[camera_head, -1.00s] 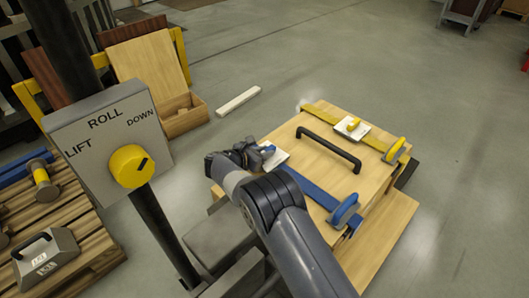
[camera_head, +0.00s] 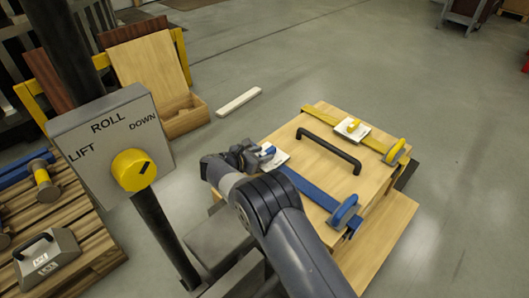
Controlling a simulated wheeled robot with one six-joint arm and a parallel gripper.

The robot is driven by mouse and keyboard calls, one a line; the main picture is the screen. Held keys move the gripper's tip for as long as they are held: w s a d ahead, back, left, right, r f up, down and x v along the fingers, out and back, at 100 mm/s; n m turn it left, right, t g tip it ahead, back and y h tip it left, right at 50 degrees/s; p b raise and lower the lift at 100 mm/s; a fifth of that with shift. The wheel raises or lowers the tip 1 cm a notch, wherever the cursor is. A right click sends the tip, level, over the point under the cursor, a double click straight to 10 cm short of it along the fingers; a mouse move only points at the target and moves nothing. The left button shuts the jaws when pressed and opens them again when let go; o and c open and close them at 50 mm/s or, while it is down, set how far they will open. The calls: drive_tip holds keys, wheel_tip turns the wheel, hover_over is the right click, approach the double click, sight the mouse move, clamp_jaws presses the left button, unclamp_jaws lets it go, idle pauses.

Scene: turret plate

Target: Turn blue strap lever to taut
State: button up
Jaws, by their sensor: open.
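The blue strap (camera_head: 306,187) runs across the wooden crate top, from a white plate (camera_head: 279,159) at its left end to a blue ratchet wheel (camera_head: 343,211) at the crate's front edge. A small blue lever (camera_head: 267,150) shows at the white plate, partly hidden by my gripper. My gripper (camera_head: 258,155) is at the left end of the strap, right beside the blue lever. Its fingers are small and dark here; it is open, and I cannot tell whether the lever lies between them.
A black handle (camera_head: 329,149) stands up from the crate top (camera_head: 291,136). A yellow strap (camera_head: 323,115) with its own yellow lever (camera_head: 353,124) crosses the far side. A control box (camera_head: 110,140) with a yellow knob stands at left. A white bar lies on open floor.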

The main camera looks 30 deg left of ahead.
drive_tip(key=p+v, duration=0.2)
drive_tip(key=v, duration=0.7)
drive_tip(key=shift+p, duration=0.3)
drive_tip(key=b+x, duration=0.3)
drive_tip(key=x, duration=0.7)
drive_tip(key=shift+f+b, duration=0.15)
drive_tip(key=shift+b, duration=0.25)
drive_tip(key=shift+w+d, duration=0.15)
drive_tip(key=shift+w, duration=0.25)
drive_tip(key=shift+s+y, duration=0.1)
drive_tip(key=shift+y, duration=0.2)
